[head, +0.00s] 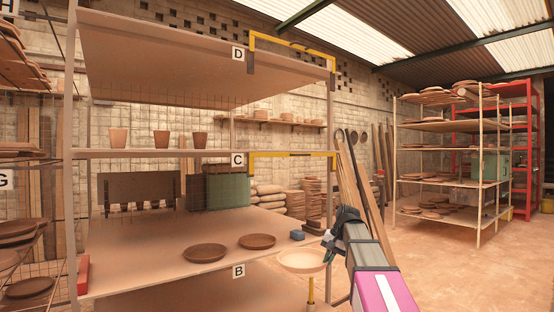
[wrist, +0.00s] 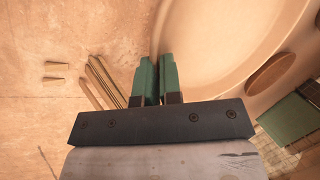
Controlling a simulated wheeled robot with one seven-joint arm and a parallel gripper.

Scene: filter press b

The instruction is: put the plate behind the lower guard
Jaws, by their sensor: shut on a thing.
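My gripper (head: 329,246) is shut on the rim of a pale cream plate (head: 303,261). The plate is roughly level, in front of the right front corner of the shelf marked B (head: 150,268). In the wrist view the green fingers (wrist: 158,78) are close together at the rim of the plate (wrist: 215,45), which fills the upper right. A yellow guard (head: 292,155) runs along the front edge at label C, lower than another yellow guard (head: 292,43) at D. A short yellow upright (head: 311,290) shows just below the plate; the plate may hide more of it.
Three pots (head: 161,139) stand on shelf C. The rack's right front post (head: 330,120) rises near my gripper. Planks (head: 362,190) lean behind; open floor lies right.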

